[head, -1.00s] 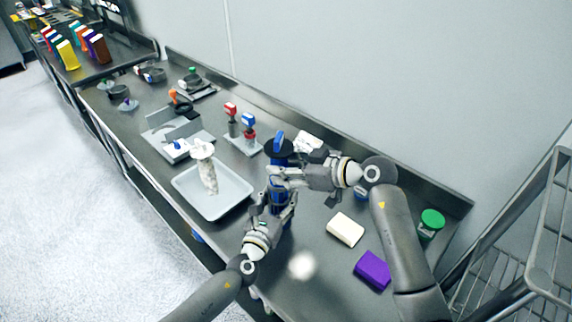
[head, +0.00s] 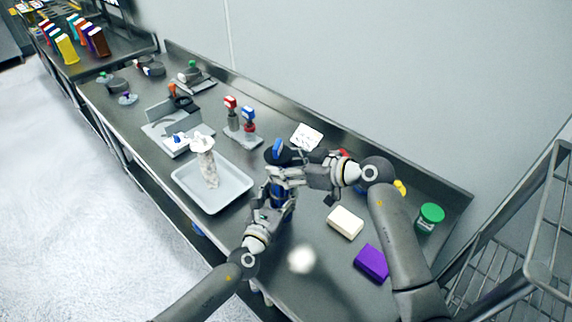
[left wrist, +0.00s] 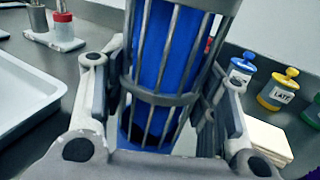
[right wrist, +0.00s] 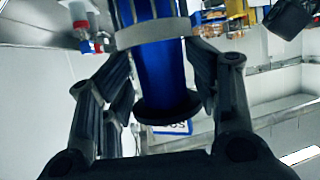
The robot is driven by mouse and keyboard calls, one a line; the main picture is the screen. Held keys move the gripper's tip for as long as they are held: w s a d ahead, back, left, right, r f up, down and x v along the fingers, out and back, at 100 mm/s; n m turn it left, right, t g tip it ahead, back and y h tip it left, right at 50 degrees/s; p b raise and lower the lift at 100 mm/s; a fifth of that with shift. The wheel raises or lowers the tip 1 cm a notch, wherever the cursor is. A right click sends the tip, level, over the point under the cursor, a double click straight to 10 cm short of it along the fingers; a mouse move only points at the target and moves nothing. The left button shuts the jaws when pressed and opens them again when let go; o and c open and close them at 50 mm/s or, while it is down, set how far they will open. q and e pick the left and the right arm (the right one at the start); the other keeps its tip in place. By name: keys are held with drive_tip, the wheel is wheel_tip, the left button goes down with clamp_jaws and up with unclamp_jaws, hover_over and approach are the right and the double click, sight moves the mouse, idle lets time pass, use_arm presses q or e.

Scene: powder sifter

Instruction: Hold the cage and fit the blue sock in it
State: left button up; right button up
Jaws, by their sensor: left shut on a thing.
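The cage (left wrist: 152,98) is a ring of upright grey metal bars with bands. My left gripper (head: 272,206) is shut on it, with one finger on either side in the left wrist view. The blue sock (left wrist: 168,50) is inside the bars and shows through them. In the right wrist view, the sock (right wrist: 160,65) rises out of a grey cage band (right wrist: 153,32) and ends in a black disc (right wrist: 168,107). My right gripper (head: 283,177) is at the upper part, its fingers on both sides of the sock; whether they press on it is unclear.
A grey tray (head: 240,184) with a white, mottled tube (head: 207,165) stands left of the cage. A stamp stand (head: 243,138) is behind. A cream block (head: 345,222), a purple block (head: 371,262) and a green-lidded jar (head: 430,217) lie to the right.

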use_arm(q)
drive_tip(key=shift+w+a, duration=0.15)
use_arm(e)
wheel_tip(320, 180, up, 10)
drive_tip(key=shift+f, duration=0.1)
idle(0.6)
use_arm(q)
drive_tip(key=o, duration=1.2)
drive_tip(key=shift+c, duration=0.2)
